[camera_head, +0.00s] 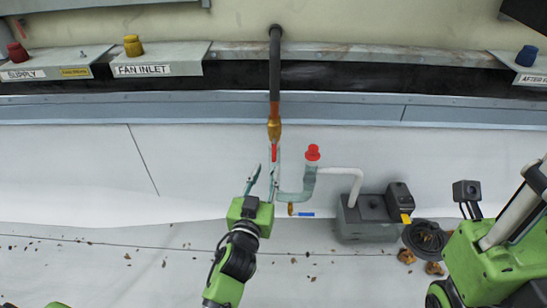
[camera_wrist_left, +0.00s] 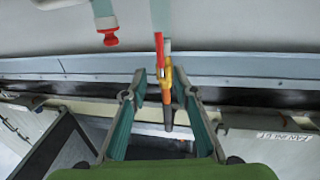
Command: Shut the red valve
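The red valve handle (camera_head: 274,152) sits just below a brass fitting (camera_head: 274,130) on the vertical pipe in the head view. In the left wrist view the red handle (camera_wrist_left: 159,48) shows beside the yellow brass body (camera_wrist_left: 165,78). My left gripper (camera_head: 263,174) is open, its fingertips just below and around the line of the handle. In the left wrist view its fingers (camera_wrist_left: 165,85) stand apart on both sides of the valve in the picture; I cannot tell whether they touch it. My right arm (camera_head: 490,255) is at the right edge; its fingers cannot be made out.
A red-capped pipe (camera_head: 312,153) stands close right of the valve. A blue-handled small valve (camera_head: 304,214) is below it. A grey pump box (camera_head: 368,218) stands to the right. The ledge (camera_head: 160,65) with labelled caps runs behind. Floor at left is clear except for scattered leaves.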

